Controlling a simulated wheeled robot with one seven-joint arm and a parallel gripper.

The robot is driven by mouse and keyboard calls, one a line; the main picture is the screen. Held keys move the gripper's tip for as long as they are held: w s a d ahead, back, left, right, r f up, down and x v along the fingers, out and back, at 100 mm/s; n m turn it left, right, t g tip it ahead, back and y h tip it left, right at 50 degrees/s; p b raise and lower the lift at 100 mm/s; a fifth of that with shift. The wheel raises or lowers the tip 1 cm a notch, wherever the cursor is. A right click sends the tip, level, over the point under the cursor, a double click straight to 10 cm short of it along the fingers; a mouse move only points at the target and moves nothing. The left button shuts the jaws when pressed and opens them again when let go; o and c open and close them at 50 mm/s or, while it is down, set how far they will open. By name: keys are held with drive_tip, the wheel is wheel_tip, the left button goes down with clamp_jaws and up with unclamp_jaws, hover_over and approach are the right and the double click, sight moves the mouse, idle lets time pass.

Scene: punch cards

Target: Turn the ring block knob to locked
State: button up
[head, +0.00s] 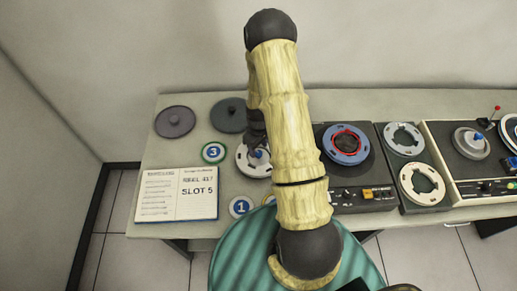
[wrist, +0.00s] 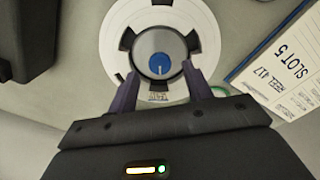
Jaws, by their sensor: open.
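A blue knob (wrist: 158,63) with a white pointer mark sits on a round grey block (wrist: 158,40) in the middle of a white reel (wrist: 117,35). In the wrist view the mark points down, toward my gripper. My gripper (wrist: 160,80) is open, its two dark fingers apart, one on each side of the lower part of the grey block. I cannot tell whether they touch it. In the head view the knob (head: 258,154) and reel (head: 243,163) show on the table left of my arm, which hides part of the reel. Any locked marking is too small to read.
Two grey lidded discs (head: 175,121) lie at the back left. Discs marked 3 (head: 213,152) and 1 (head: 240,206) and an open notebook (head: 178,193) lie near the reel. Consoles with reels (head: 345,143) fill the right.

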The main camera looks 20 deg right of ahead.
sight(258, 152)
drive_tip(key=shift+f, duration=1.4)
drive_tip(key=shift+c, duration=0.2)
drive_tip(key=c, duration=0.9)
drive_tip(key=shift+m, duration=0.3)
drive_tip(key=shift+f+m+b, duration=0.1)
drive_tip(key=shift+m+b, duration=0.7)
drive_tip(key=shift+m, duration=0.4)
drive_tip(key=m+b, duration=0.2)
drive_tip(key=m, duration=0.2)
drive_tip(key=shift+m, duration=0.3)
drive_tip(key=m+b, duration=0.1)
drive_tip(key=m, duration=0.5)
drive_tip(key=shift+b, duration=0.4)
drive_tip(key=shift+m, duration=0.3)
